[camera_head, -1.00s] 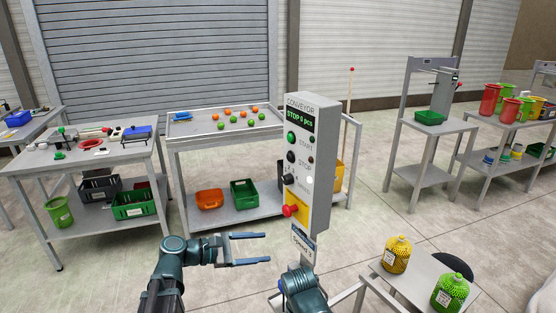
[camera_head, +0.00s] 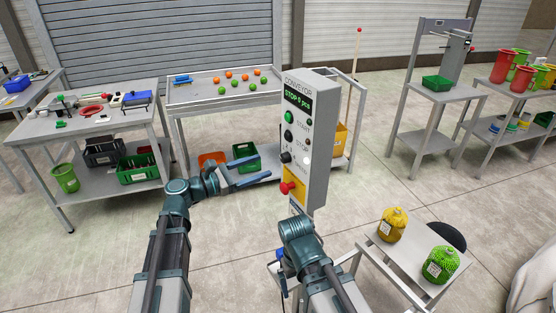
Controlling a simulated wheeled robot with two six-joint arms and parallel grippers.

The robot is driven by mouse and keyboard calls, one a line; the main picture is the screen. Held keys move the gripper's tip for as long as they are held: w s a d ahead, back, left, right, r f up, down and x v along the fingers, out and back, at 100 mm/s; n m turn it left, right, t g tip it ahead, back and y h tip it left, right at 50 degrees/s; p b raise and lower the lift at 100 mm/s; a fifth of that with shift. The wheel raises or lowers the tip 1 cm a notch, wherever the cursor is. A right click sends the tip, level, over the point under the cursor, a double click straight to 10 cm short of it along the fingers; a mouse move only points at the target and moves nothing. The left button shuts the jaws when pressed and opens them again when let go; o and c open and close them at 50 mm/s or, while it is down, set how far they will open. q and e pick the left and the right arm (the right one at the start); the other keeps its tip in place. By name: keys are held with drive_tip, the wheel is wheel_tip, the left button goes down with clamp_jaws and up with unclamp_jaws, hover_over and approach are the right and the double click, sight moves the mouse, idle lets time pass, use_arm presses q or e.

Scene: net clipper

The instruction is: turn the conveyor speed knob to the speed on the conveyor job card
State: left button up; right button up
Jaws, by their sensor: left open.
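The grey conveyor control box (camera_head: 318,150) stands at the centre, its display (camera_head: 297,99) reading "STOP 0 pcs". On its front, the black speed knob (camera_head: 286,157) sits below the black stop button (camera_head: 288,135); its setting is too small to read. The job card is hidden behind my right arm now; the earlier frame shows "Speed 3" on it. My left gripper (camera_head: 262,169) is open and empty, just left of the box at about knob height, fingers pointing toward it and apart from it. My right arm is below the box; its gripper does not show.
A red emergency button (camera_head: 289,187) on a yellow plate sits just below the knob. A table with several balls (camera_head: 215,95) stands behind.

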sight(282, 159)
use_arm(q)
drive_tip(key=x, duration=0.7)
drive_tip(key=shift+w+d, duration=0.1)
clamp_jaws()
